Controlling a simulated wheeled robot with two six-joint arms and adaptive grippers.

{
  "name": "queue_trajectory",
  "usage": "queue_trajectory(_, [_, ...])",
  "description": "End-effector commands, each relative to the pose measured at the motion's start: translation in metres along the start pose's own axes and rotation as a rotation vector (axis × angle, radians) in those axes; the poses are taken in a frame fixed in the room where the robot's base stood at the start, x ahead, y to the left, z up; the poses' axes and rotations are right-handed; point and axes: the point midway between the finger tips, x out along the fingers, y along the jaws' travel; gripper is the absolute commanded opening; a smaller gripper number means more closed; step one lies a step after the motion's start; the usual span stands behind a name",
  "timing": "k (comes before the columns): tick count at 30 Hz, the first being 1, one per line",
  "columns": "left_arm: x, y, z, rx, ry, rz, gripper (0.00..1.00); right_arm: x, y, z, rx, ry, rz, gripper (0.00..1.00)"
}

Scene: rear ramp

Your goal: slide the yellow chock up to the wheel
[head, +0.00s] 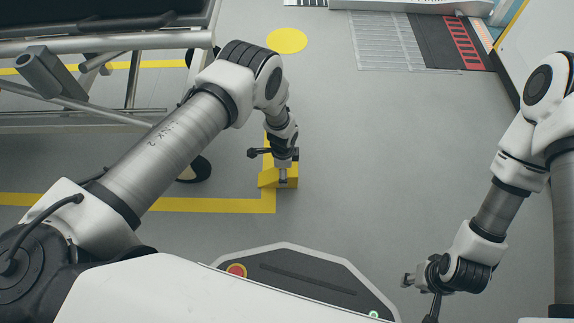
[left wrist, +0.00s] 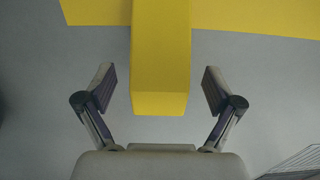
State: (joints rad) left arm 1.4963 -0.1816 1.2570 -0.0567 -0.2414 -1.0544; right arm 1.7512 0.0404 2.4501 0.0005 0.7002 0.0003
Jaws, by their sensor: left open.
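The yellow chock (head: 268,180) lies on the grey floor at the corner of a yellow line. A dark wheel (head: 200,168) under the cart is to its left, with a gap of floor between them. My left gripper (head: 276,163) is right over the chock and hides part of it. In the left wrist view the chock (left wrist: 160,60) reaches between the open fingers of my left gripper (left wrist: 159,88), with a gap on both sides. My right gripper (head: 419,294) is at the lower right, away from the chock; its finger opening is unclear.
A metal-framed cart (head: 130,45) stands at the upper left. Yellow floor lines (head: 215,205) run by the chock. A grey grate with a black and red ramp (head: 435,42) is at the upper right. The middle floor is clear.

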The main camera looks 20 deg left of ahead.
Motion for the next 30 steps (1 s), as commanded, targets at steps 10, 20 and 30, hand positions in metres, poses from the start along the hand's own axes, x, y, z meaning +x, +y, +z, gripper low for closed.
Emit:
queue_trajectory(10, [0.052, 0.0, 0.0, -0.002, 0.0, 0.0, 0.92, 0.032, 0.001, -0.002, 0.007, 0.005, 0.001, 0.4])
queue_trajectory(20, [0.051, 0.0, 0.001, -0.003, 0.0, 0.0, 0.56, 0.031, 0.001, -0.002, 0.007, 0.005, 0.001, 0.4])
queue_trajectory(30, [0.051, 0.0, 0.001, -0.003, 0.0, 0.0, 0.17, 0.03, 0.001, -0.002, 0.007, 0.005, 0.001, 0.4])
